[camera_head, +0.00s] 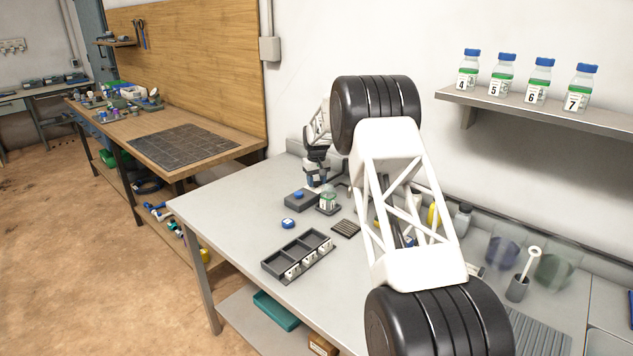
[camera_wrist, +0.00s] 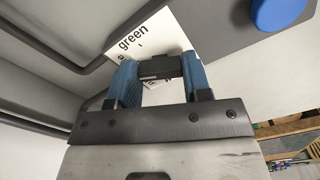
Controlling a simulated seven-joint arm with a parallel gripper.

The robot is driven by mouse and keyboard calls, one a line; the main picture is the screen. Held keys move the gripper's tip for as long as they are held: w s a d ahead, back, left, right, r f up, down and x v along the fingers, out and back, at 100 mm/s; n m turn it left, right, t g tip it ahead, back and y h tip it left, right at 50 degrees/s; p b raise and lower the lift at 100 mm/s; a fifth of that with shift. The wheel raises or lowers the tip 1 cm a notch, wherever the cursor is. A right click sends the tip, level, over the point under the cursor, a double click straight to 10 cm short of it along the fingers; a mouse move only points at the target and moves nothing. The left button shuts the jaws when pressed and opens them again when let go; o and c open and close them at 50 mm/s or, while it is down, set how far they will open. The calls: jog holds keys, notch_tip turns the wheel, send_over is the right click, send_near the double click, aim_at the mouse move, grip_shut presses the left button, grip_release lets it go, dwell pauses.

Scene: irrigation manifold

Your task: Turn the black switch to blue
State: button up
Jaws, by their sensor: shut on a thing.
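In the wrist view the black switch (camera_wrist: 160,67) lies between the two blue fingers of my gripper (camera_wrist: 158,70). The gripper is shut on it. Behind it is a white label (camera_wrist: 150,35) with the printed word "green"; other print on the label is partly covered by the left finger. I cannot read the word "blue" or tell which mark the switch points at. In the head view my gripper (camera_head: 319,172) is low over the back of the grey table, and the switch cannot be made out there.
A blue lid (camera_head: 288,223) and a compartment tray (camera_head: 283,258) are nearer the front. Several numbered bottles stand on the wall shelf (camera_head: 540,106). The table's left end (camera_head: 225,205) is clear.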

aim_at(317, 182)
jog(key=o, duration=0.9)
jog(key=shift+r, duration=0.15)
jog(key=shift+r, duration=3.75)
jog(key=shift+s+r, duration=0.1)
